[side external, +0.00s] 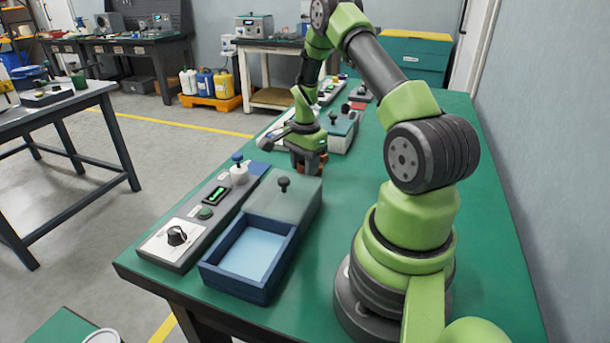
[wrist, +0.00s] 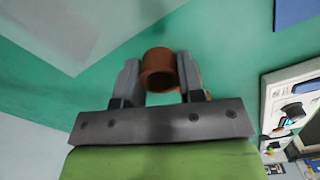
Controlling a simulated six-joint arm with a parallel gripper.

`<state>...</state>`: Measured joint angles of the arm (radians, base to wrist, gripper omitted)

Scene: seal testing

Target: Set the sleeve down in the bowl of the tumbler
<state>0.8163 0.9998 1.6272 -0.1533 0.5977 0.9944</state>
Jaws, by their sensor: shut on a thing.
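The sleeve (wrist: 158,70) is a short copper-brown hollow cylinder. In the wrist view its open end shows between the two fingers of my gripper (wrist: 160,82), which are shut on it. In the side view my gripper (side external: 308,158) points down, low over the green bench behind the nearer blue box, with brown (side external: 319,164) showing at its fingers. I cannot tell whether the sleeve touches the bench. A second bit of brown (wrist: 207,95) shows beside the right finger in the wrist view; I cannot tell what it is. I cannot make out which thing is the tumbler.
A blue open-topped box (side external: 289,246) with a grey knobbed lid (side external: 284,210) stands near the front of the bench. A control panel (side external: 188,222) with a dial runs along its left. A grey-lidded box (side external: 343,127) stands behind my gripper. The bench (side external: 350,200) right of my gripper is clear.

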